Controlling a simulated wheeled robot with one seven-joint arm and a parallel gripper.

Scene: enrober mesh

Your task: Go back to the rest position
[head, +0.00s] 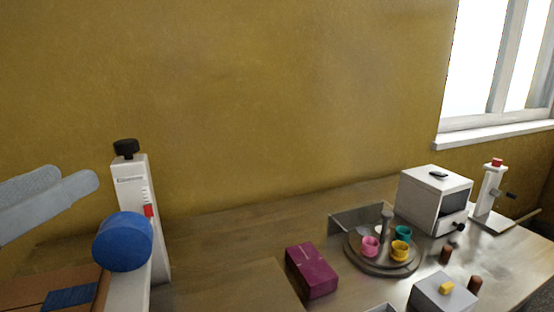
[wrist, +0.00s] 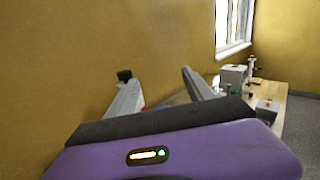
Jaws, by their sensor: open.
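My gripper (wrist: 156,73) shows in the wrist view with its two grey fingers spread apart and nothing between them. In the head view its pale grey fingers (head: 76,178) enter from the left edge, pointing right. They are in front of the yellow wall, left of and apart from a white upright machine (head: 134,192) with a black knob. The rest of the gripper is outside the head view.
A blue drum (head: 122,242) is on the white machine. The wooden table (head: 215,252) holds a magenta box (head: 311,270), a round tray (head: 368,266) with coloured cups, a white oven-like box (head: 418,198) and a white stand (head: 491,187). The wall (head: 270,90) rises behind.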

